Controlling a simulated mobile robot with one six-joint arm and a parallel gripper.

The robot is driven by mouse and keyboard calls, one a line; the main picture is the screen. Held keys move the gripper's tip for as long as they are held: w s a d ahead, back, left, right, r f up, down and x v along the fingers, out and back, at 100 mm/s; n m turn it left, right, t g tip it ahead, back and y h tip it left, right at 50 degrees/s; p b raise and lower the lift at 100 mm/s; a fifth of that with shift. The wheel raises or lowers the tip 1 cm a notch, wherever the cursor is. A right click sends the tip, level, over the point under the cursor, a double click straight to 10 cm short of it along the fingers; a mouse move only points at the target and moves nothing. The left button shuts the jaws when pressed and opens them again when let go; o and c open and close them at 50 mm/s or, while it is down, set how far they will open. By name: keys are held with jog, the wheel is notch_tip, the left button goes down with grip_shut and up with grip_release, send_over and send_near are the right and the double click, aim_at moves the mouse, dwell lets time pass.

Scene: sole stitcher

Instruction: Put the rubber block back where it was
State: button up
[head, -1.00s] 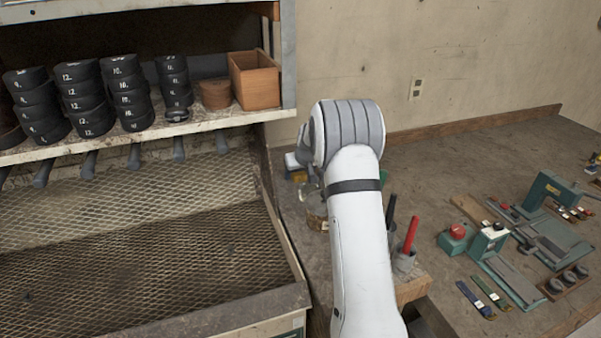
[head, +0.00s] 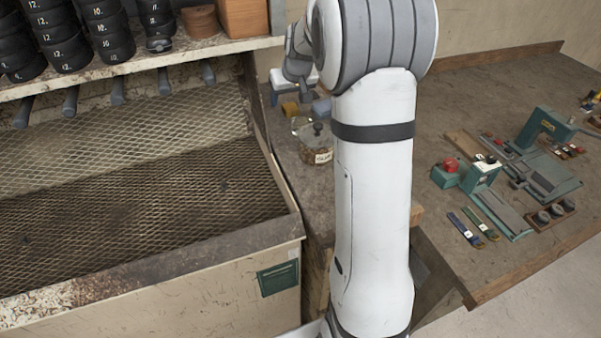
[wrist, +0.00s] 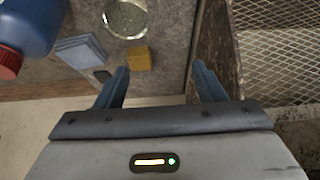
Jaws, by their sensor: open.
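A small yellow block (wrist: 139,58), which looks like the rubber block, lies on the worn bench top. It also shows in the head view (head: 290,108), beside my arm. My gripper (wrist: 160,74) is open, with nothing between its two blue fingers in the wrist view. The block lies beyond the fingertips, nearer the left finger and apart from it. In the head view my arm's end hides most of the gripper.
Beside the block are folded blue sheets (wrist: 80,52) and a glass jar (wrist: 126,18). A blue bottle with a red cap (wrist: 25,28) stands at left. The mesh-floored tray (head: 130,165) borders the bench. Green tools (head: 540,130) stand on the right bench.

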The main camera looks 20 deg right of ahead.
jog(key=s+a+r+g, duration=0.15)
jog(key=s+a, duration=0.25)
jog(key=s, duration=0.4)
jog(key=s+a+r+t, duration=0.1)
jog(key=s+a+r, duration=0.25)
jog(key=s, duration=0.55)
jog(key=s+a+f+g, duration=0.1)
jog(key=s, duration=0.8)
jog(key=s+a+f+g, duration=0.1)
jog(key=s+f, duration=0.1)
jog(key=s, duration=0.7)
jog(key=shift+s+a+f, duration=0.3)
jog(key=shift+s+a, duration=0.05)
jog(key=shift+a, duration=0.05)
